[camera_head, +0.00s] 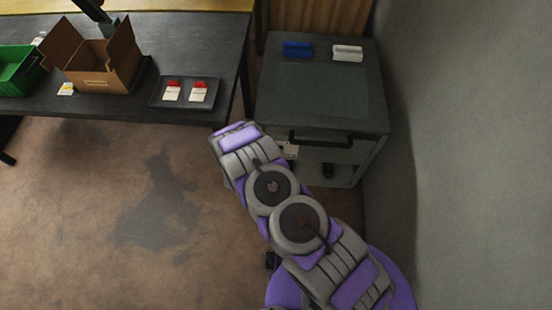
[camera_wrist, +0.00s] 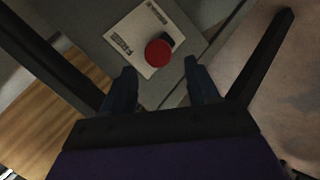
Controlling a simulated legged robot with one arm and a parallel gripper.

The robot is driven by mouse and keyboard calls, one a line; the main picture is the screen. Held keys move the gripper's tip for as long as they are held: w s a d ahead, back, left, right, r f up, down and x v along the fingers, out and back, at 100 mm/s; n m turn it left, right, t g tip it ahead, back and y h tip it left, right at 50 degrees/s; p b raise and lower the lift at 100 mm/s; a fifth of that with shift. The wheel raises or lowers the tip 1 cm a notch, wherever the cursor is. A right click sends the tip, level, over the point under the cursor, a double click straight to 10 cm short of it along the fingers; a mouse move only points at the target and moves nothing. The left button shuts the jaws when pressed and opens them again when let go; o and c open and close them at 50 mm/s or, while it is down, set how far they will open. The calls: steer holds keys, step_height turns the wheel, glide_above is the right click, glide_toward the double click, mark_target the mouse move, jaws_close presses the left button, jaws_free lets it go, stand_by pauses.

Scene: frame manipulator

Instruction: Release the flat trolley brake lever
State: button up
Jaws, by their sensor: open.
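The grey trolley (camera_head: 320,95) stands at the upper right in the head view, with a black handle (camera_head: 320,138) across its front. A white label (camera_head: 290,150) shows on its front, partly beside my arm. In the wrist view a round red knob (camera_wrist: 158,53) sits before a white printed label (camera_wrist: 125,36) on a grey surface. I cannot tell for sure whether the knob is the brake lever's end. My gripper (camera_wrist: 159,66) is open, its two fingertips at either side of the knob's lower edge in the picture, with no contact visible. My arm hides the gripper in the head view.
A dark table at left holds a green bin (camera_head: 18,72), an open cardboard box (camera_head: 100,62) and a black tray (camera_head: 185,92) with red-and-white items. Blue (camera_head: 298,49) and white (camera_head: 347,53) items lie on the trolley. A wall (camera_head: 465,150) stands close at right; the left floor is clear.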

steer(key=p+v, duration=0.1)
steer(key=v, duration=0.8)
steer(key=shift+s+a+r, duration=0.2)
steer(key=shift+s+r, duration=0.05)
steer(key=w+a+r+m+g+y, duration=0.2)
steer(key=a+r+m+g+y, duration=0.3)
steer(key=r, duration=0.6)
steer(key=s+d+r+g+y, duration=0.1)
steer(key=s+r, duration=0.1)
steer(key=r, duration=0.6)
steer(key=s+d+r+y, duration=0.1)
steer(key=s+r, duration=0.1)
steer(key=r, duration=0.6)
steer(key=s+d+r+m+g+h, duration=0.1)
steer(key=s+d+r+m+g, duration=0.1)
steer(key=s+d+r, duration=0.7)
steer(key=s+d+r+m+g+h, duration=0.2)
steer(key=s+d+r, duration=0.6)
steer(key=s+d, duration=0.7)
steer(key=s+g, duration=0.1)
steer(key=s, duration=0.1)
steer(key=shift+s+r+h, duration=0.3)
steer(key=shift+s+r, duration=0.05)
